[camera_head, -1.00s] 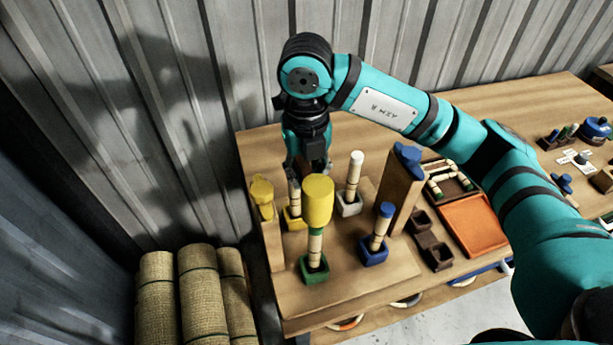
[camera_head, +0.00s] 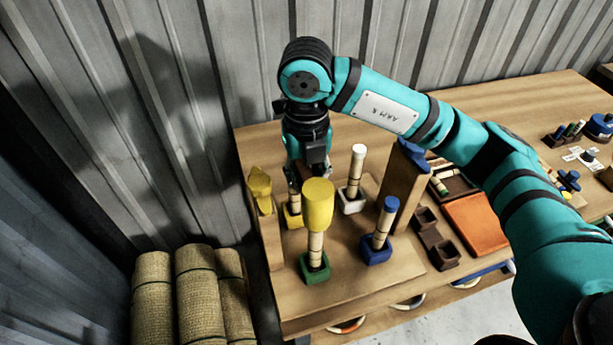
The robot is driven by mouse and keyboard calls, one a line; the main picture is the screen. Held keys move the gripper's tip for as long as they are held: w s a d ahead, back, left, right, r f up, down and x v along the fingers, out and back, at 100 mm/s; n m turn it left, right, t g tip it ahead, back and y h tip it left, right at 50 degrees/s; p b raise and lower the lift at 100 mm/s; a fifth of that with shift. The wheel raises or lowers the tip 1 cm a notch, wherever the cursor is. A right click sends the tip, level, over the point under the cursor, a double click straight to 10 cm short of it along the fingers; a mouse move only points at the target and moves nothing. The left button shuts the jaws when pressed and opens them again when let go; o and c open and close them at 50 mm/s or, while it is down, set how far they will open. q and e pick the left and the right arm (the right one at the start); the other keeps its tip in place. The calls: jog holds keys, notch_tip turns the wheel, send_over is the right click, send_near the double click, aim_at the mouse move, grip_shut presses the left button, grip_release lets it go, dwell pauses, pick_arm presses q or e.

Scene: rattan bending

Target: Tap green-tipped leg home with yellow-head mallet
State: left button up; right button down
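The yellow mallet head (camera_head: 318,205) is directly over the green-tipped leg (camera_head: 315,250), which stands nearly upright in the green socket (camera_head: 314,270). The head covers the green tip and appears to touch it. My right gripper (camera_head: 309,170) is just behind the head and seems closed on the mallet; the handle and the grip itself are mostly hidden. My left gripper is not in view.
An orange tray (camera_head: 475,224) lies to the right.

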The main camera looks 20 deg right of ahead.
jog(key=shift+r+p, duration=0.8)
jog(key=shift+r, duration=1.1)
jog(key=shift+f+b, duration=0.5)
jog(key=shift+b, duration=0.15)
